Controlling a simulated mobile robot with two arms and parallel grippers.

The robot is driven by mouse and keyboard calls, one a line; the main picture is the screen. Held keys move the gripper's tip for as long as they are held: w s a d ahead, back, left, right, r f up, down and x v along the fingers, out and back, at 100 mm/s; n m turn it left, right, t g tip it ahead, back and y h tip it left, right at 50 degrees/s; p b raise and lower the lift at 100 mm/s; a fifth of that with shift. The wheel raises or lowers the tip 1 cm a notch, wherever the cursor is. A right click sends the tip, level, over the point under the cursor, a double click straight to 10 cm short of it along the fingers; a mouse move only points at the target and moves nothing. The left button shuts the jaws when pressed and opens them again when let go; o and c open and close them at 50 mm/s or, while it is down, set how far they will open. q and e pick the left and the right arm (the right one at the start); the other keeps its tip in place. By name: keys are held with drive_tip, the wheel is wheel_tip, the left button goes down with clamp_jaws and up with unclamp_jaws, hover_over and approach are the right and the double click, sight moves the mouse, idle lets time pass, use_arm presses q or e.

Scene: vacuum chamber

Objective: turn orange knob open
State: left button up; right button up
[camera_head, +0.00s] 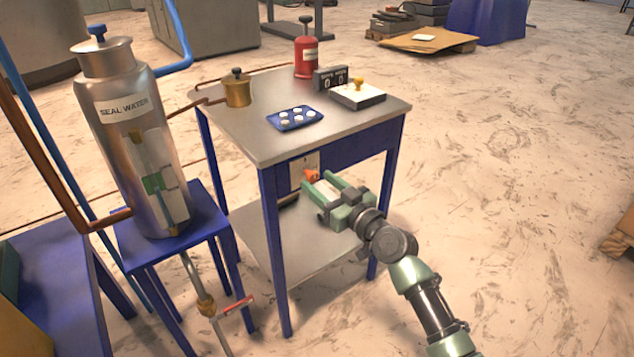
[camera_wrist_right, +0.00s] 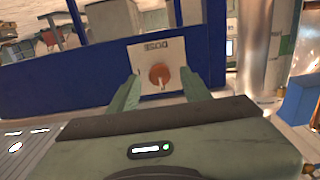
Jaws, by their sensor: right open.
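The orange knob (camera_head: 311,175) sits on a pale plate (camera_head: 298,168) on the blue front of the small table. In the right wrist view the knob (camera_wrist_right: 160,74) is round, with a pale mark on its lower part, and its plate (camera_wrist_right: 146,52) carries dark lettering too small to read. My right gripper (camera_head: 326,186) is open in front of the plate. In the wrist view its two green fingers (camera_wrist_right: 160,88) stand left and right of the knob, apart from it. The fingers partly cover the plate's lower corners. My left gripper is not in view.
The table (camera_head: 255,135) holds a blue tray (camera_head: 296,118), a brass pot (camera_head: 237,90), a red canister (camera_head: 306,55) and a box with a yellow knob (camera_head: 358,93). A steel seal water tank (camera_head: 112,140) stands at left on a blue stand.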

drive_tip(key=shift+x, duration=0.95)
clamp_jaws()
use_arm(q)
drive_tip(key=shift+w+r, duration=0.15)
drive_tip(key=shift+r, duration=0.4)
